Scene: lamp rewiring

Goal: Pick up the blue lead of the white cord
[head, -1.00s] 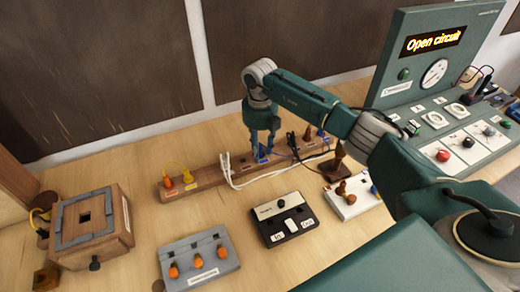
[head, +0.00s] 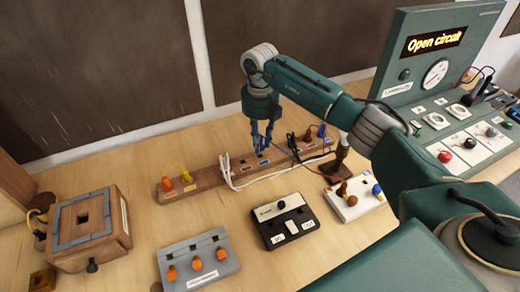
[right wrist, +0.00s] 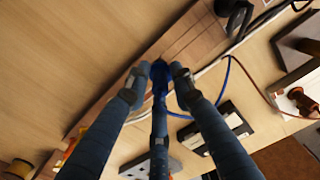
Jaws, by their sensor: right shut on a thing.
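My right gripper (head: 261,146) is over the wooden rail (head: 205,180) at the back of the table. In the right wrist view its fingers (right wrist: 158,84) are closed around the blue end of the blue lead (right wrist: 159,74). A thin blue wire (right wrist: 226,78) curves away to the right from it. The white cord (head: 262,178) lies along the front of the rail, with white ends (head: 225,166) standing at the rail. How far the blue end is off the rail is hard to tell. My left gripper is out of view.
Yellow and orange leads (head: 177,180) stand on the rail's left. Black and brown plugs are close on the right. In front are a grey switch block (head: 198,262), a black-and-white box (head: 284,222) and a white block (head: 352,200). A tester panel reads "Open circuit" (head: 434,42).

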